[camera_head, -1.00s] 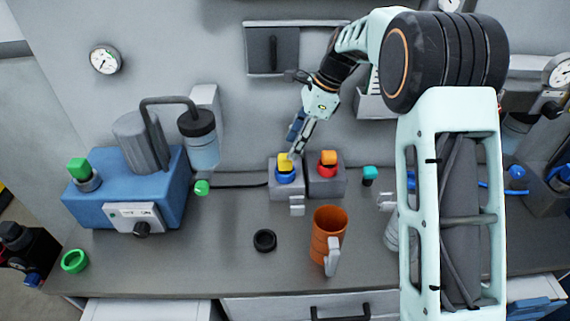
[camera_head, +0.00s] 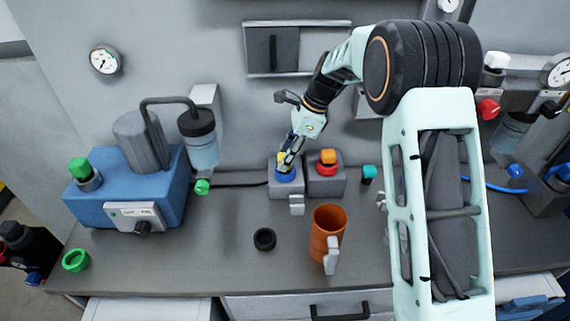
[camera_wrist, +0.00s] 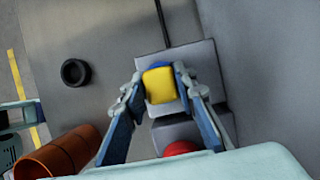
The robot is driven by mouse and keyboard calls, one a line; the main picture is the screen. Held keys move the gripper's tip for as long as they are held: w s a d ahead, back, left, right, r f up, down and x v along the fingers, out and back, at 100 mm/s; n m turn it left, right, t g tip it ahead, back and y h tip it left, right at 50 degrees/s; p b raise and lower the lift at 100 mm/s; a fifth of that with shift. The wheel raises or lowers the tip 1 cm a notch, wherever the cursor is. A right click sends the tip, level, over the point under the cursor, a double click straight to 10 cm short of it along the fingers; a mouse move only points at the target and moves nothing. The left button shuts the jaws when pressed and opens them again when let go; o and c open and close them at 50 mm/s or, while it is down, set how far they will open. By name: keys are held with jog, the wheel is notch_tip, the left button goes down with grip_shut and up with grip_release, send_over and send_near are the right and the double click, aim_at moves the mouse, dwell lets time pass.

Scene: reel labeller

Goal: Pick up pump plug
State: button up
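The plug, with a yellow top (camera_wrist: 160,86) and a blue ring below it, sits upright in a grey socket block (camera_head: 285,190) at the back of the bench. I take it to be the pump plug, as a black cable runs from its block toward the blue pump (camera_head: 130,185). My gripper (camera_head: 288,160) is down at the plug and partly covers its yellow top in the head view. In the wrist view my gripper (camera_wrist: 160,76) is open, one finger on each side of the yellow top. I cannot tell whether either finger touches it.
A second grey block with a red and orange plug (camera_head: 327,163) stands right beside it. An orange mug (camera_head: 327,232) and a black ring (camera_head: 265,240) are in front. A teal-capped piece (camera_head: 369,173) is to the right. The wall rises close behind.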

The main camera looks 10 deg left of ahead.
aim_at(280, 156)
grip_shut()
jog(key=shift+r, duration=0.1)
jog(key=shift+r, duration=0.25)
notch_tip(280, 156, up, 3)
jog(key=shift+s, duration=0.15)
jog(key=s+d+r+p, duration=0.2)
jog(key=s+r+p, duration=0.3)
jog(key=s+r, duration=0.8)
jog(key=shift+s+r, duration=0.25)
jog(key=shift+r, duration=1.45)
